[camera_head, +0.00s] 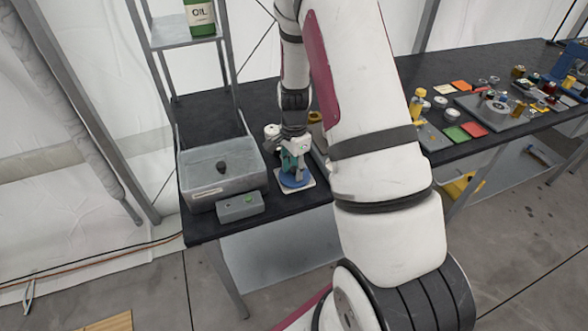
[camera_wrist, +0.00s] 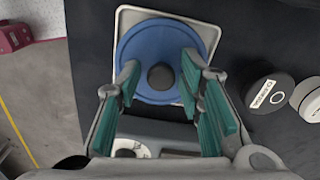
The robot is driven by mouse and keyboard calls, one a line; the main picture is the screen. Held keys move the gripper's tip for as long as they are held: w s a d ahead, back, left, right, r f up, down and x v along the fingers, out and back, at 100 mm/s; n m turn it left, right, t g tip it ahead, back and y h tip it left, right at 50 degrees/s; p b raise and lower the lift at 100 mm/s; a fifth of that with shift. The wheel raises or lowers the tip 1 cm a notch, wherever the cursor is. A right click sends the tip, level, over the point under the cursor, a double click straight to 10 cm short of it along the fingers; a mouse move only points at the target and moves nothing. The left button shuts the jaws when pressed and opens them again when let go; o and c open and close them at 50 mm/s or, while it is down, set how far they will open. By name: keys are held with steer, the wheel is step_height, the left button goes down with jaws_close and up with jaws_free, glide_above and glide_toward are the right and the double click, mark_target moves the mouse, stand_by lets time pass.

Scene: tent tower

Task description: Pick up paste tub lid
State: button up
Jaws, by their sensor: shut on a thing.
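The paste tub lid appears to be a round blue disc with a dark knob at its centre; the blue lid (camera_wrist: 160,35) shows in the wrist view over a pale square plate (camera_wrist: 125,22). In the head view the blue lid (camera_head: 296,181) is low under my gripper (camera_head: 295,158), near the front edge of the dark table. My gripper (camera_wrist: 161,75) has its green-padded fingers on either side of the knob, shut on the lid. The exact contact is not clear. I cannot tell whether the lid touches the plate.
A dark round container with a white label (camera_wrist: 266,93) is close at right in the wrist view. Several small items crowd the far right tabletop.

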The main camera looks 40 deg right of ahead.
steer(key=r, duration=0.3)
steer(key=shift+s+d+b, duration=0.25)
steer(key=shift+b, duration=0.1)
jaws_close()
steer(key=s+d, duration=0.3)
steer(key=s, duration=0.4)
steer(key=s+d+r+b, duration=0.1)
steer(key=s+d, duration=0.2)
steer(key=s, duration=0.3)
steer(key=shift+s+d+r, duration=0.15)
steer(key=shift+s+d, duration=0.25)
